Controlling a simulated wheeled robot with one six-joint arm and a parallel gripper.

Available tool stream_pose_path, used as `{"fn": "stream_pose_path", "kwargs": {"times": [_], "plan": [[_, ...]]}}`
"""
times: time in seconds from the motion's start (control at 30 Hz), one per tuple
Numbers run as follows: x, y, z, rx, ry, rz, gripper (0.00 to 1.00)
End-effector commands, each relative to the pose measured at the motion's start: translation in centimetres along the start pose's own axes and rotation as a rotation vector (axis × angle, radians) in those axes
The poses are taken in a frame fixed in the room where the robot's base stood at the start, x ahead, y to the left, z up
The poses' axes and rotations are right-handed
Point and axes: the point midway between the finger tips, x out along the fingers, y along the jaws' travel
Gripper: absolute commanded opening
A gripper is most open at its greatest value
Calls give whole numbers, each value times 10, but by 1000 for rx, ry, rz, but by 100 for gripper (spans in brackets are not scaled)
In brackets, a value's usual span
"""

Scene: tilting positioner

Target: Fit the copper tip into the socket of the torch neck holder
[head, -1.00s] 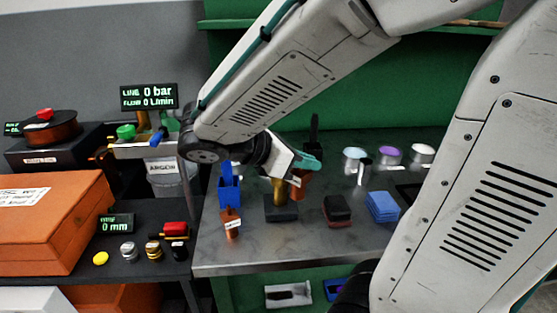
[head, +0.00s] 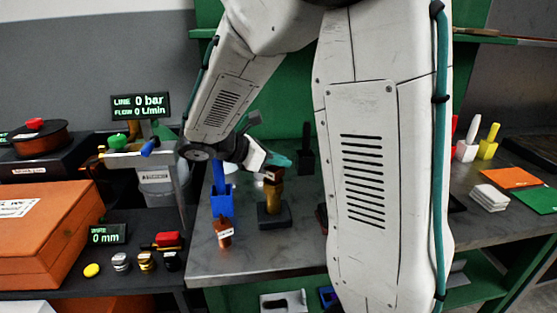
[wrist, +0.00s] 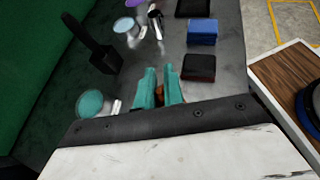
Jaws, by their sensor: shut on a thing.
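My gripper (head: 279,163), with teal fingers, is shut on a copper tip (head: 271,174). In the wrist view the fingers (wrist: 160,88) close around the copper tip (wrist: 160,93), which is mostly hidden between them. The torch neck holder (head: 272,213) is a dark block with a brass upright, standing on the grey bench. In the head view the copper tip appears right at the top of the brass upright. I cannot tell whether it is above, touching or inside the socket.
A blue holder (head: 221,203) and a labelled copper-coloured piece (head: 223,236) stand left of the torch neck holder. The wrist view shows a dark red block (wrist: 198,68), a blue stack (wrist: 202,32) and a black upright thing (wrist: 97,48). My arm hides the bench's middle in the head view.

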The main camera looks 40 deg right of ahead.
Motion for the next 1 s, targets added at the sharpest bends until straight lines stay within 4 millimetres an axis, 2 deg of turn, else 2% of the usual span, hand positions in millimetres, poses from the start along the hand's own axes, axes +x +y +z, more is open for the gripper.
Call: {"fn": "stream_pose_path", "kwargs": {"times": [0.3,0.33,0.4,0.73,0.87,1.0], "plan": [[1,0,-2,1,0,1,0],[1,0,-2,1,0,1,18],[1,0,-2,1,1,1,32],[-2,0,1,2,1,2,32],[-18,1,0,2,1,5,32],[-48,1,0,1,2,7,32]]}}
